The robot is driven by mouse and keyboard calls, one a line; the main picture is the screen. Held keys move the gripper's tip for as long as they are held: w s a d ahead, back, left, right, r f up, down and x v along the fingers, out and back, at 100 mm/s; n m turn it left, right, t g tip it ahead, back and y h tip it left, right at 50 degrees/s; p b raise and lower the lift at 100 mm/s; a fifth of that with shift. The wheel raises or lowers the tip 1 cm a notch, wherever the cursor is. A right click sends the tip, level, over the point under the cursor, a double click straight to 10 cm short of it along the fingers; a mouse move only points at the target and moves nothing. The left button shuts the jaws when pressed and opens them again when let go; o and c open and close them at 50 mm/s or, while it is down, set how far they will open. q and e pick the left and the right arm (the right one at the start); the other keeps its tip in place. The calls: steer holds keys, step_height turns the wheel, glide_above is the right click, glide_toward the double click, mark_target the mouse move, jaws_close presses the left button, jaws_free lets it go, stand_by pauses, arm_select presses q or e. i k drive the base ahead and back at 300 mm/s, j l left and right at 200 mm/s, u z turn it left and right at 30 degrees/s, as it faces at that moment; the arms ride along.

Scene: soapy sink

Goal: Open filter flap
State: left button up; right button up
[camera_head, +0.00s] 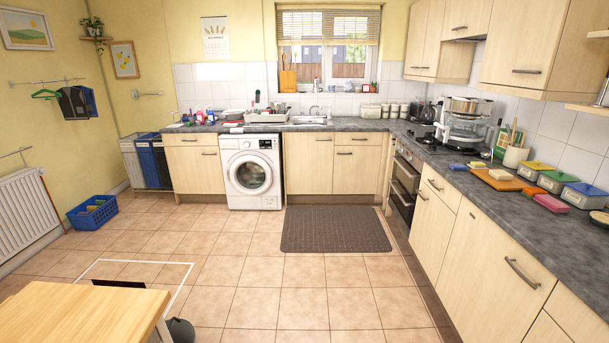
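The white washing machine (252,190) stands under the counter at the back, left of the middle of the view. Its round door (251,174) looks closed. The filter flap appears to be the small panel (269,202) low on the machine's front, at the right; it is too small to tell for certain whether it is shut. Neither of my grippers is in view.
Tiled floor (230,270) lies open before the machine, with a dark mat (336,229) to its right. A wooden table (80,318) is at the near left. A blue basket (92,214) and bins (150,161) stand left. A counter (500,205) runs along the right.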

mark_target(269, 203)
steer(key=i+u, duration=0.1)
steer(key=i, duration=1.2)
steer(key=i+u, duration=0.15)
steer(key=i, duration=0.55)
steer(key=i+l+u, duration=0.1)
steer(key=i, duration=0.55)
steer(key=i+l, duration=0.15)
steer(key=i, duration=0.5)
steer(key=j+u, duration=0.05)
